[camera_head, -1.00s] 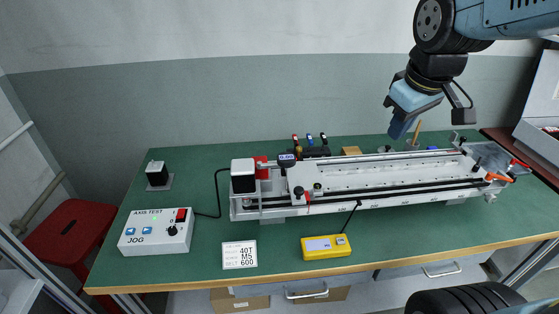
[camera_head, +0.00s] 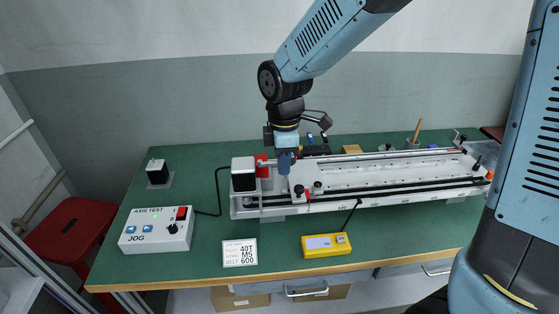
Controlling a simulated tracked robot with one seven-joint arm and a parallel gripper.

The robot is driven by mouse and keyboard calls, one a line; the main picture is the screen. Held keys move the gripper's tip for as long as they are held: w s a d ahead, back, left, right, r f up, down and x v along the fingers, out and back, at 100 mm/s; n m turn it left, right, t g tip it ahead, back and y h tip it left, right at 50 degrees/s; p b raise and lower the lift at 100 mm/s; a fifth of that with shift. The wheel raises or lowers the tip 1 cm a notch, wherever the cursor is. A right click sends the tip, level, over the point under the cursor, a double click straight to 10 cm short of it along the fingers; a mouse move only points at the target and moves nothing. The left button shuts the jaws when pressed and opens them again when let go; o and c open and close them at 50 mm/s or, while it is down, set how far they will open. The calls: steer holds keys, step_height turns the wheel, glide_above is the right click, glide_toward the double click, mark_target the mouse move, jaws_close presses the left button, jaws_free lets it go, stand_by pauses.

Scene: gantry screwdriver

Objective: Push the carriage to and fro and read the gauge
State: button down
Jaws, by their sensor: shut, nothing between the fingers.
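The linear axis (camera_head: 400,182) lies along the back half of the green bench. The carriage (camera_head: 303,175), a pale block with dark knobs and a red pointer, sits at the axis's left end. My gripper (camera_head: 285,168) points down, shut and empty, just at the carriage's left side; I cannot tell if it touches. The small dark gauge with a display at the left end is hidden behind my gripper. A yellow meter (camera_head: 326,245) with a small screen and a cabled probe lies in front; its reading is too small to make out.
The AXIS TEST jog box (camera_head: 157,230) is at the left. A label card (camera_head: 239,253) lies in front.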

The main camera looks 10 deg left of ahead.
step_height(320, 180, down, 8)
stand_by(0.5)
steer(key=shift+w+d+f, duration=0.1)
steer(key=shift+w+d, duration=0.1)
steer(key=shift+d, duration=0.55)
stand_by(1.0)
step_height(320, 180, up, 8)
steer(key=a, duration=0.2)
steer(key=shift+s, duration=0.25)
stand_by(0.7)
stand_by(0.4)
